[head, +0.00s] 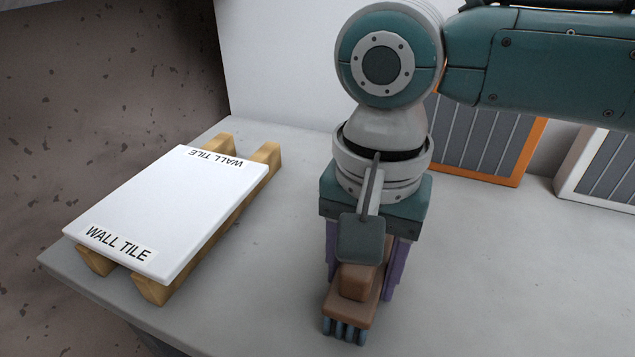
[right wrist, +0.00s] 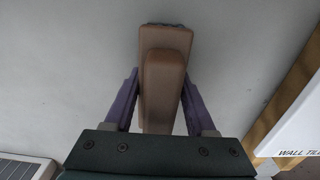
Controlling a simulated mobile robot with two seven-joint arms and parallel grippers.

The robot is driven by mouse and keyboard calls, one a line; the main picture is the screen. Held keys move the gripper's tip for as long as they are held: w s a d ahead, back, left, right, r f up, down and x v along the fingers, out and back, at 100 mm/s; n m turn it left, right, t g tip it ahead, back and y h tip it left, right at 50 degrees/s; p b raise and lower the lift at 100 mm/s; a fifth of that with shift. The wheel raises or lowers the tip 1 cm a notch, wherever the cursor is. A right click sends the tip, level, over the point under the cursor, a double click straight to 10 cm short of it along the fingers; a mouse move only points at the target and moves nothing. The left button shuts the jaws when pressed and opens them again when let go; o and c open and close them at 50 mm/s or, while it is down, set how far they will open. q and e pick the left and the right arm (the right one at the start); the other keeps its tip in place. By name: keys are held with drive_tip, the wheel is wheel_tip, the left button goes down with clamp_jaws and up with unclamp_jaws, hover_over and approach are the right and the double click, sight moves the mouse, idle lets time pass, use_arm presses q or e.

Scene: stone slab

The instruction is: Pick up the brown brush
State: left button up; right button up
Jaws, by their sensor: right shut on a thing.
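The brown brush (head: 355,285) is at the front middle of the grey slab, with grey-blue bristles at its near end. My right gripper (head: 362,270) comes down over it from above, its purple fingers on either side of the brush. In the right wrist view the brush (right wrist: 165,75) lies lengthwise between the two fingers of my right gripper (right wrist: 161,100), which is shut on it. I cannot tell whether the bristles touch the slab. My left gripper does not show.
A white wall tile (head: 160,210) lies on a wooden rack (head: 150,289) at the left of the slab (head: 270,270). An orange-framed panel (head: 480,140) and a white-framed panel (head: 605,165) stand at the back right. The slab to the right of the brush is clear.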

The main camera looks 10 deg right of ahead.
drive_tip(key=shift+r, duration=0.15)
clamp_jaws()
drive_tip(key=shift+r, duration=0.2)
wheel_tip(320, 180, up, 19)
drive_tip(key=p, duration=0.5)
drive_tip(key=shift+r, duration=0.2)
